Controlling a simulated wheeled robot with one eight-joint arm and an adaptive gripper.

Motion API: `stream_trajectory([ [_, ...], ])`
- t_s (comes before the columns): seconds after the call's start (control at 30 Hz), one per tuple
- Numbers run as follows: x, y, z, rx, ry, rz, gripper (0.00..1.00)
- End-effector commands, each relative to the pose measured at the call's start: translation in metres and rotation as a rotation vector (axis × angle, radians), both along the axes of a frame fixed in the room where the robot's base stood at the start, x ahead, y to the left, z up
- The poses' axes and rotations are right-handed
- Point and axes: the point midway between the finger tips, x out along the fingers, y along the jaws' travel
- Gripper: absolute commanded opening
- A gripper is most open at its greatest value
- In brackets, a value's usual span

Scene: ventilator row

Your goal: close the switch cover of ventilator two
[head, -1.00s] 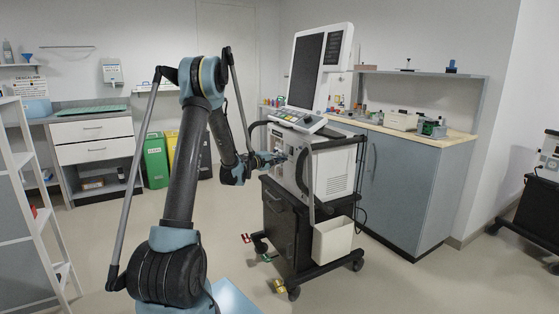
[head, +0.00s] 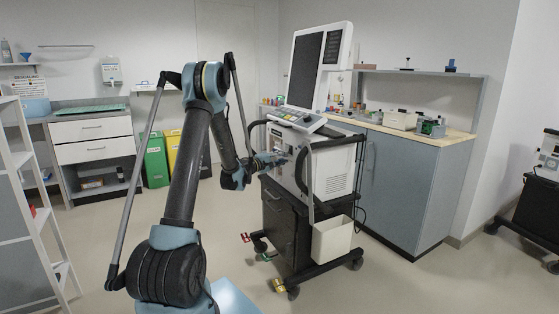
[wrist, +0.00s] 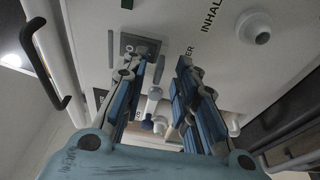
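A white ventilator (head: 333,172) with a tilted screen (head: 318,65) stands on a dark cart in the head view; no number is readable on it. My gripper (head: 280,160) is at its front face, small and partly hidden there. In the wrist view my gripper (wrist: 168,62) is open, its two blue-padded fingers apart with nothing held between them. A dark grey switch plate (wrist: 141,45) with a lighter piece on it is on the pale panel by the left fingertip. I cannot tell whether the finger touches it, or how far the cover stands open.
A white round port (wrist: 255,28) sticks out beside the "INHAL" lettering. A black handle (wrist: 45,65) lies at the left. Small white fittings (wrist: 152,100) show beyond the fingers.

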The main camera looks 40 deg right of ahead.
Motion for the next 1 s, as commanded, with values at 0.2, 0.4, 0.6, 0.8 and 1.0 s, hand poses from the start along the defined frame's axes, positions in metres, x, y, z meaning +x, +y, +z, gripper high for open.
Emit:
stream_trajectory([
  [0.2, 0.0, 0.002, 0.0, 0.0, 0.0, 0.0, 0.27],
  [0.4, 0.002, 0.023, 0.0, 0.0, 0.001, 0.002, 0.27],
  [0.6, 0.002, 0.061, -0.001, 0.0, 0.001, 0.003, 0.27],
  [0.8, 0.002, 0.096, -0.002, 0.0, 0.001, 0.002, 0.27],
  [1.0, 0.002, 0.115, -0.003, 0.0, 0.001, 0.0, 0.27],
])
